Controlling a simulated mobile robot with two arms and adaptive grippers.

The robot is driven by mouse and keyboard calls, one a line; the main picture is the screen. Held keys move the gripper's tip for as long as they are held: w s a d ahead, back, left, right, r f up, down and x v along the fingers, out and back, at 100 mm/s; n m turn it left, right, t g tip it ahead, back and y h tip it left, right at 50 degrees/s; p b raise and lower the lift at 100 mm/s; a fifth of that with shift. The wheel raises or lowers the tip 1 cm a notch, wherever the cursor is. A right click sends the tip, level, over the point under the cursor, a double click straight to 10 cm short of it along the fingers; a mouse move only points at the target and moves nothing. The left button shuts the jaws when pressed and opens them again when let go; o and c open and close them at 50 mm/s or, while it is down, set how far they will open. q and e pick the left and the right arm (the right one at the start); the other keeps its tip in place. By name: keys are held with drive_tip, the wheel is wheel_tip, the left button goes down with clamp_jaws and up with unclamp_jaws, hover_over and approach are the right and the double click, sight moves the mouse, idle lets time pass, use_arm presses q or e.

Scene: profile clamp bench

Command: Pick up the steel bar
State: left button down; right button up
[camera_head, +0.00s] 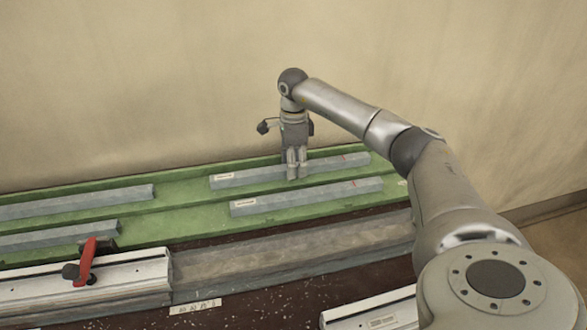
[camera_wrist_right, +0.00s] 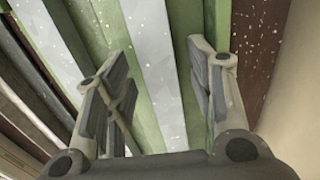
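Several grey steel bars lie in a green tray (camera_head: 185,190). The back right bar (camera_head: 240,179) has a white label near its left end and a red mark near its right. The front right bar (camera_head: 335,194) lies parallel, nearer me. My right gripper (camera_head: 297,176) points down at the back right bar, its fingers hiding part of it. In the right wrist view the gripper (camera_wrist_right: 158,58) is open, with a bar (camera_wrist_right: 152,60) between its fingers. Contact cannot be told. Another bar (camera_wrist_right: 55,45) lies left of the fingers there. My left gripper is not in view.
Two more bars lie on the tray's left, one behind (camera_head: 80,202) and one in front (camera_head: 60,236). Nearer me are a pale rail (camera_head: 130,279) with a red-handled clamp (camera_head: 86,262) and a grey profile (camera_head: 290,255). A wall (camera_head: 150,90) stands close behind the tray.

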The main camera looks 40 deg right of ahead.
clamp_jaws()
drive_tip(key=shift+r, duration=0.1)
